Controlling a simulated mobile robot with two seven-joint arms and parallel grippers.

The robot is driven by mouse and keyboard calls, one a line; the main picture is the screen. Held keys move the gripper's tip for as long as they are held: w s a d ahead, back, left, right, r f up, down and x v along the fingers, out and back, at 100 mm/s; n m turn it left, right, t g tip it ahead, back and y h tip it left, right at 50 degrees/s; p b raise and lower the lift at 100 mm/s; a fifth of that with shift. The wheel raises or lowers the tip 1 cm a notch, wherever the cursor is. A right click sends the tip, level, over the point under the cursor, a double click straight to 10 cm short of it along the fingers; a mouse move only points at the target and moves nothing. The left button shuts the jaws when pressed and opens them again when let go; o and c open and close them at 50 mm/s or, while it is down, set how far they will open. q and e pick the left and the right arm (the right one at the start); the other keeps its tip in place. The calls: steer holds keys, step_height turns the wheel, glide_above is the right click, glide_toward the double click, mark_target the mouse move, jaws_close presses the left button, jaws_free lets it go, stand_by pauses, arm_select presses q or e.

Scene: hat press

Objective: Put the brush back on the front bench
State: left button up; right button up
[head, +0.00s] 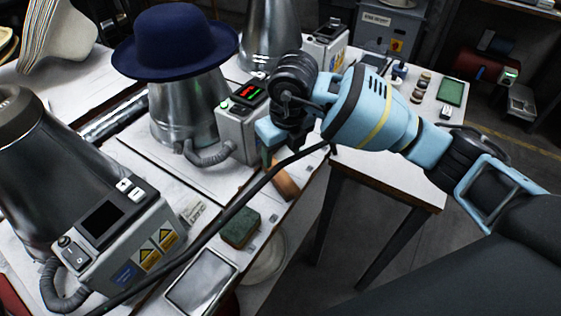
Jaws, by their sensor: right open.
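A brown wooden piece (286,184), which looks like the brush, lies at the right edge of the front bench (205,172). It is partly hidden by a dark cable. My right gripper (272,142) is open, just above and slightly left of the brown piece, beside the press control box. I see nothing held in it, and I cannot tell whether a finger touches the brush. My left gripper is not in view.
A navy hat (174,42) sits on a metal press form (186,112). A control box (240,125) stands close to my right gripper. A green pad (240,228) and a metal tray (201,281) lie near the bench edge. A dark cable (225,218) crosses the front.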

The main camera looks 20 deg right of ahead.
steer(key=shift+s+d+r, duration=0.1)
steer(key=shift+s+r, duration=0.1)
steer(key=shift+r, duration=1.15)
steer(key=shift+s+r, duration=0.2)
steer(key=shift+r, duration=1.15)
